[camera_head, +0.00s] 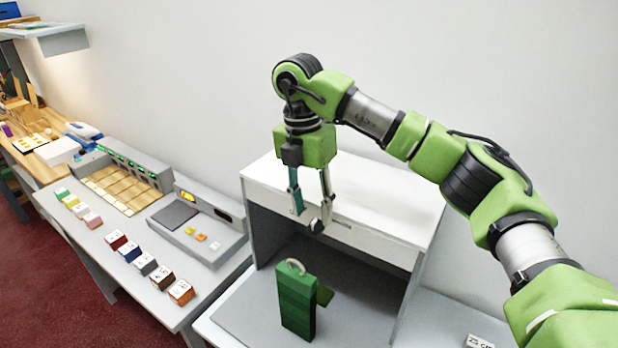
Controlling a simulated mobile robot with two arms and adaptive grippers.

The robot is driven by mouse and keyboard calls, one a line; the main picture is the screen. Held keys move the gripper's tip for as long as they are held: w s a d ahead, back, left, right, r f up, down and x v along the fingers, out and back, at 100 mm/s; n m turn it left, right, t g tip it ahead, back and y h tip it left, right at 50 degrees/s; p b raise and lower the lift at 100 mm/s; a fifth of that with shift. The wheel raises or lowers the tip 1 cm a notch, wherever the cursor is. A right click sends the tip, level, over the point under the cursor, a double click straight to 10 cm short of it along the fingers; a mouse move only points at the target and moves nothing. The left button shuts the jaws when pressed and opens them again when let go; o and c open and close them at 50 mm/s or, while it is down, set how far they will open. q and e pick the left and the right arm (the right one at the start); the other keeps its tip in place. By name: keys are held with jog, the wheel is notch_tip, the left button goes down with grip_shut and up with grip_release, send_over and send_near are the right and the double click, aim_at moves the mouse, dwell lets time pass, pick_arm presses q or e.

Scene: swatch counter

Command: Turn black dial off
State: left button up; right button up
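A small black dial (316,226) shows on the white front panel of the light booth (375,228), low on its upper edge strip. My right gripper (312,212) hangs down from above in front of this panel. Its two fingers are apart, with the tips just above and around the dial. The right finger's tip overlaps or lies very near the dial; I cannot tell whether they touch. The dial's pointer and setting are too small to read. My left gripper is not in view.
A green block with a pale loop handle (297,302) stands inside the booth. To the left, a grey counter (92,240) holds several coloured swatch blocks, a sloped console (198,228) and a sorting rack (125,190). A small label (480,342) lies at the lower right.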

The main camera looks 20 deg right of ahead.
notch_tip(320, 180, up, 8)
jog(key=shift+w+a, duration=0.3)
jog(key=shift+c, duration=0.6)
